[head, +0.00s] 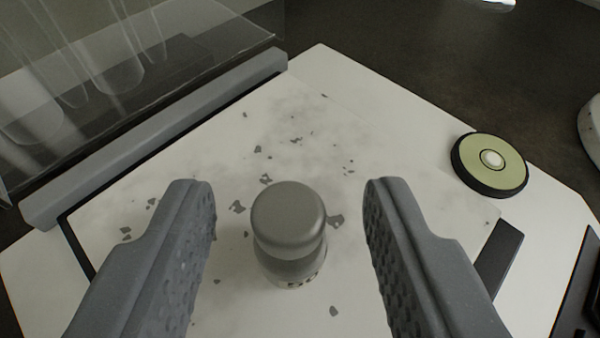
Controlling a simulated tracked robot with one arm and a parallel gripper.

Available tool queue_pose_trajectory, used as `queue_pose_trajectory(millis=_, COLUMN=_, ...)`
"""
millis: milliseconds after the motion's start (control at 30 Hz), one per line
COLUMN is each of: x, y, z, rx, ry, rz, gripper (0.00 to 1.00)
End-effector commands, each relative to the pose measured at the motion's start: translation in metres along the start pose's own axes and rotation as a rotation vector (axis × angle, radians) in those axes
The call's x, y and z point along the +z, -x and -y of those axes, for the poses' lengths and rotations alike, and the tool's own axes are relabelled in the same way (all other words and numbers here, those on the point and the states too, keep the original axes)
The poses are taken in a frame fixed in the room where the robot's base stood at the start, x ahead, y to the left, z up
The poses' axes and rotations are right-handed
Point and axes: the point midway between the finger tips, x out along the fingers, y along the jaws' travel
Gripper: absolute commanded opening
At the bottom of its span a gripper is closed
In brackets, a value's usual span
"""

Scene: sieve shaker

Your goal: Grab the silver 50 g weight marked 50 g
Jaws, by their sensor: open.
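A silver weight (288,222) with a rounded knob on top stands upright on the white surface (330,120), in the lower middle of the head view. Some dark marking shows low on its front, but I cannot read it. My gripper (288,215) is open, with one textured finger to the left of the weight and one to the right. There is a clear gap on both sides, and neither finger appears to touch it. The lower ends of the fingers run out of the picture.
A round green-topped disc (491,163) with a black rim sits at the right. A grey bar (160,135) and a clear panel (110,80) with clear cylinders behind it stand at the left. Dark flakes lie around the weight. A white object (592,125) is cut off at the right edge.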

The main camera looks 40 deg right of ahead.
Motion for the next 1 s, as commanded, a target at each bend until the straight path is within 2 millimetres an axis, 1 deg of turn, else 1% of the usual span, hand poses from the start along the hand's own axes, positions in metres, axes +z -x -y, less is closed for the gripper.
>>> queue_pose_trajectory(millis=33, x=0.001, y=-0.009, z=0.000, rx=0.002, ry=-0.001, rz=-0.001, gripper=0.42)
queue_pose_trajectory(millis=133, x=0.002, y=-0.019, z=0.000, rx=0.002, ry=0.001, rz=0.000, gripper=0.42)
queue_pose_trajectory(millis=200, x=0.001, y=-0.022, z=0.000, rx=0.001, ry=0.001, rz=0.000, gripper=0.42)
queue_pose_trajectory(millis=367, x=0.001, y=-0.021, z=0.000, rx=0.001, ry=0.002, rz=0.000, gripper=0.42)
queue_pose_trajectory(millis=400, x=0.000, y=-0.021, z=0.000, rx=0.001, ry=0.001, rz=0.000, gripper=0.39)
queue_pose_trajectory(millis=467, x=0.000, y=-0.021, z=0.000, rx=0.001, ry=0.001, rz=0.000, gripper=0.22)
queue_pose_trajectory(millis=500, x=0.000, y=-0.021, z=0.000, rx=0.000, ry=0.001, rz=0.000, gripper=0.11)
queue_pose_trajectory(millis=533, x=0.000, y=-0.021, z=0.000, rx=0.000, ry=0.001, rz=0.000, gripper=0.03)
queue_pose_trajectory(millis=567, x=0.000, y=-0.021, z=0.000, rx=0.000, ry=0.001, rz=0.000, gripper=0.00)
queue_pose_trajectory(millis=867, x=-0.001, y=-0.020, z=0.001, rx=0.000, ry=0.001, rz=-0.001, gripper=0.00)
queue_pose_trajectory(millis=967, x=-0.009, y=-0.017, z=0.001, rx=0.000, ry=0.000, rz=-0.002, gripper=0.00)
queue_pose_trajectory(millis=1000, x=-0.015, y=-0.015, z=0.001, rx=0.000, ry=0.000, rz=-0.002, gripper=0.00)
